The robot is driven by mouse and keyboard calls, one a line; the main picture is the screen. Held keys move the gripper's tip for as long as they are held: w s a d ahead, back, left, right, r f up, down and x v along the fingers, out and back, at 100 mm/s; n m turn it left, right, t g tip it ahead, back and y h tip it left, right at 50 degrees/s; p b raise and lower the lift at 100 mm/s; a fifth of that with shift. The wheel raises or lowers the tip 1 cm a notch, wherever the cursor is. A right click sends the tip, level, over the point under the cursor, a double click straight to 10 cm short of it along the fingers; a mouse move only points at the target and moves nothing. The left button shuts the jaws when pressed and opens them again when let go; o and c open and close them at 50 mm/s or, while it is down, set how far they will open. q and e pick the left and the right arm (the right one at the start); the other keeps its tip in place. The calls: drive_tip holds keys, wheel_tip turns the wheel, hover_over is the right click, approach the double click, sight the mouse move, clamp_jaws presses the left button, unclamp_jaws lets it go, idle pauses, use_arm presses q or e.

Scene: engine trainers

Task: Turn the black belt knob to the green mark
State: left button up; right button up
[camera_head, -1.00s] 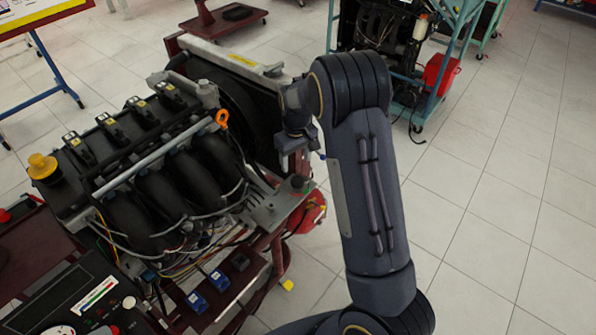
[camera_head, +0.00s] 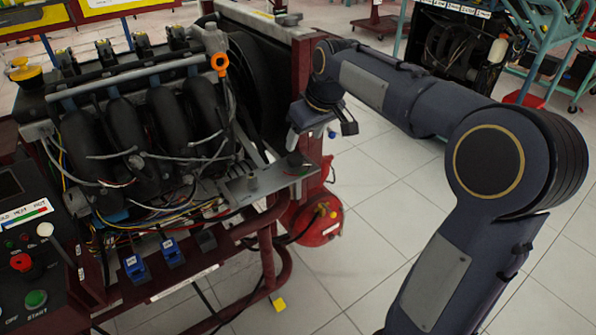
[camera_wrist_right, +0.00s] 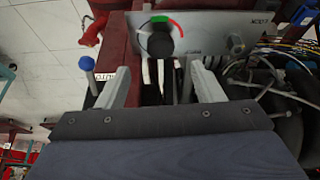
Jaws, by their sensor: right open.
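The black belt knob (camera_head: 294,160) stands on a grey metal plate (camera_head: 262,183) at the right end of the engine stand. In the right wrist view the knob (camera_wrist_right: 160,43) is a dark round shape with a green mark (camera_wrist_right: 160,19) and a red mark (camera_wrist_right: 178,27) on the arc beside it. I cannot tell where its pointer stands. My right gripper (camera_head: 322,131) is open and empty, close above and to the right of the knob. In the wrist view its two fingers (camera_wrist_right: 162,66) are spread apart, with the knob beyond their tips, apart from them. My left gripper is not in view.
The engine (camera_head: 140,120) with hoses and wires fills the left. A radiator (camera_head: 265,40) stands behind the knob plate. A control panel (camera_head: 40,250) is at lower left. A red cylinder (camera_head: 318,225) sits below the plate.

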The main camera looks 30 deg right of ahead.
sight(295, 157)
drive_tip(key=b+x, duration=0.2)
drive_tip(key=x, duration=0.5)
drive_tip(key=shift+w+f+b, duration=0.1)
drive_tip(key=shift+f+b, duration=0.2)
drive_tip(key=shift+b, duration=0.05)
drive_tip(key=shift+c, duration=0.4)
drive_tip(key=c, duration=0.9)
drive_tip(key=shift+a+r+m+h+p, duration=0.15)
drive_tip(key=shift+m+h+p, duration=0.25)
drive_tip(key=shift+m+p, duration=0.65)
drive_tip(key=m+h+p, duration=0.1)
drive_tip(key=m+p, duration=0.2)
drive_tip(key=shift+a+r, duration=0.1)
drive_tip(key=m+g+h+p, duration=0.1)
drive_tip(key=m+p, duration=0.1)
drive_tip(key=m, duration=0.1)
drive_tip(key=shift+w+a+m+h+p, duration=0.1)
drive_tip(key=shift+m+h+p, duration=0.25)
drive_tip(key=shift+h, duration=0.05)
drive_tip(key=shift+w+m+g+h+p, duration=0.1)
drive_tip(key=shift+m+g+h+p, duration=0.25)
drive_tip(key=shift+m, duration=0.55)
drive_tip(key=shift+m+g+h+p, duration=0.15)
drive_tip(key=shift+m+p, duration=0.4)
drive_tip(key=shift+m, duration=0.35)
drive_tip(key=shift+f, duration=0.25)
